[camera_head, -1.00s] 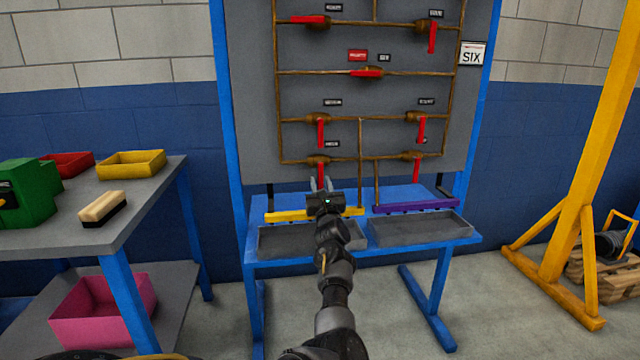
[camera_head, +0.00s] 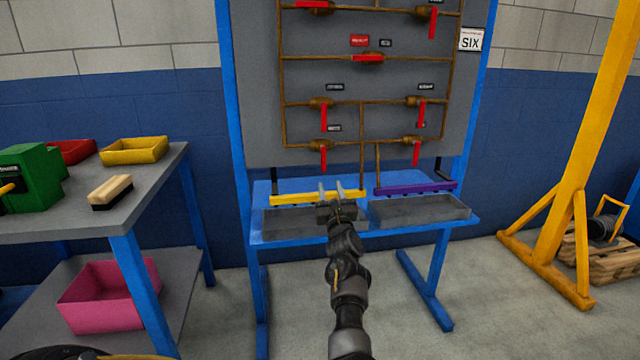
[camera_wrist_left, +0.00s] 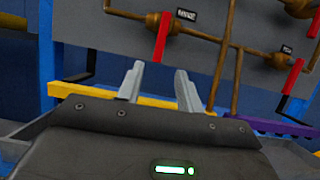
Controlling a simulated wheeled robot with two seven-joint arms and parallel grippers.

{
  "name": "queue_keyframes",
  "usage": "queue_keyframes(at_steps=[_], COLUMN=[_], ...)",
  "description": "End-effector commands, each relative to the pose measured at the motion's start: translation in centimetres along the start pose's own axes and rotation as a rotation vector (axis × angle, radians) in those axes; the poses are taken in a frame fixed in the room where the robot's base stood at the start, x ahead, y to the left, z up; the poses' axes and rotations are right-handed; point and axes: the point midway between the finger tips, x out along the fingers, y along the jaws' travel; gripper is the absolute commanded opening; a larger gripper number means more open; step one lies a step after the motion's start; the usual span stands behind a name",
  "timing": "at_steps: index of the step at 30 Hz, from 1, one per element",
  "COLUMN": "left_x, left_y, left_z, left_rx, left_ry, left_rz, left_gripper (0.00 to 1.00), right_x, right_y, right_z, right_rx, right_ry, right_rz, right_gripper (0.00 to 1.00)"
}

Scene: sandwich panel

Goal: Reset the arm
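My left gripper (camera_head: 331,190) stands in front of the panel bench, over the yellow bar and the left grey tray in the head view. Its two fingers are spread apart with nothing between them. In the left wrist view the open fingers (camera_wrist_left: 158,85) point toward the panel, below a red valve handle (camera_wrist_left: 164,38) and apart from it as far as I can tell. The grey panel (camera_head: 262,100) carries brown pipes and several red-handled valves, among them the lower left one (camera_head: 323,155). My right gripper does not show.
The bench holds a yellow bar (camera_head: 290,198), a purple bar (camera_head: 415,188) and two grey trays (camera_head: 420,209). At left a grey table (camera_head: 150,180) bears a brush (camera_head: 110,191), a green device (camera_head: 30,178) and bins. A yellow frame (camera_head: 590,130) stands at right.

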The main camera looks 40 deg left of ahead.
Motion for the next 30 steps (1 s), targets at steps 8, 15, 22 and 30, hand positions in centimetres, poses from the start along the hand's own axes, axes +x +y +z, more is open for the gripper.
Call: queue_keyframes(at_steps=[8,15,22,30], left_x=[-0.6,-0.5,-0.5,0.3], left_y=[-0.1,-0.1,-0.1,-0.1], left_z=[-0.1,-0.1,-0.1,3.7], left_rx=[0.001,0.001,0.035,0.627], left_ry=[0.0,0.0,0.0,-0.057], left_rz=[0.001,0.001,0.0,-0.029], left_gripper=[0.36,0.36,0.36,0.36], right_x=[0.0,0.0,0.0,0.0], right_y=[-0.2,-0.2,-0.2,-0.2], right_z=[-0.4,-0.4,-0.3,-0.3], right_rx=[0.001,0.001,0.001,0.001], right_ry=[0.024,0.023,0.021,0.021], right_rz=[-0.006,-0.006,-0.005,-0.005], right_gripper=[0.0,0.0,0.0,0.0])
